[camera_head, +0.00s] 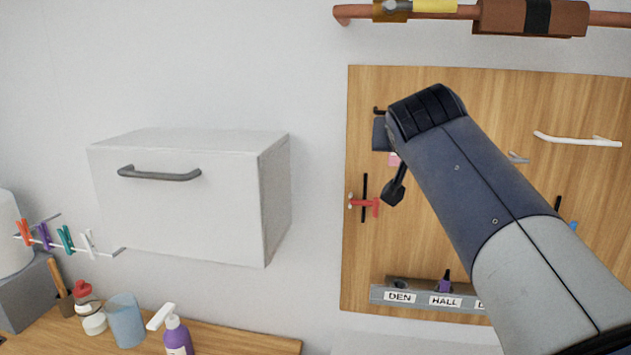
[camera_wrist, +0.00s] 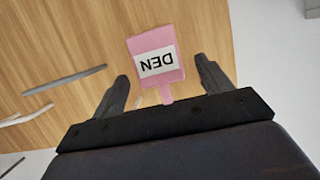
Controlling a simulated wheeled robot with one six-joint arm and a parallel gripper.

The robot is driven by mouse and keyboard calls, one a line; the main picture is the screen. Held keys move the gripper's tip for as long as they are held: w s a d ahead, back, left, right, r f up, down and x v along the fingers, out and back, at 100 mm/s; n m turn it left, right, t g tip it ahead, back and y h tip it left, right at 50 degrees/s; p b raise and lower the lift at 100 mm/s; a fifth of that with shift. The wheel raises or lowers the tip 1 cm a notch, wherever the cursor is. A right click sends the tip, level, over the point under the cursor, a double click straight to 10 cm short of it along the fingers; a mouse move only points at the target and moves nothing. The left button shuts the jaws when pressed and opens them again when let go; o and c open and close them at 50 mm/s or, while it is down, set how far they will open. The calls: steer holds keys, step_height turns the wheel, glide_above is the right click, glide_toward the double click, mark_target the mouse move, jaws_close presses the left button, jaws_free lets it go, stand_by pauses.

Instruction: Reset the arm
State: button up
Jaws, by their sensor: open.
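My gripper (camera_head: 393,190) is in front of the wooden board (camera_head: 360,255) in the head view. One dark finger shows there; my wrist hides much of the rest. In the wrist view my gripper (camera_wrist: 161,70) has its two fingers spread wide apart. A pink tag (camera_wrist: 155,54) with an upside-down DEN label appears between and beyond the fingers. Its narrow stem runs down to the palm's edge, where it is cut off from sight. Neither finger visibly touches the tag. A small bit of pink (camera_head: 394,159) shows beside my wrist in the head view.
A white cabinet (camera_head: 190,215) with a grey handle is on the wall at left. A labelled rack (camera_head: 420,297) with DEN and HALL sits low on the board. A white hook bar (camera_head: 578,140) and a red clip (camera_head: 365,205) are on the board. A copper rail (camera_head: 610,18) runs above.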

steer(key=b+v, duration=0.1)
steer(key=v, duration=0.5)
steer(key=r+p+x, duration=0.1)
steer(key=p+x, duration=0.3)
steer(key=x, duration=0.7)
steer(key=s+a, duration=0.1)
steer(key=s, duration=0.7)
steer(key=shift+a+r+b, duration=0.2)
steer(key=shift+a+b, duration=0.1)
steer(key=shift+b, duration=0.1)
steer(key=shift+s, duration=0.1)
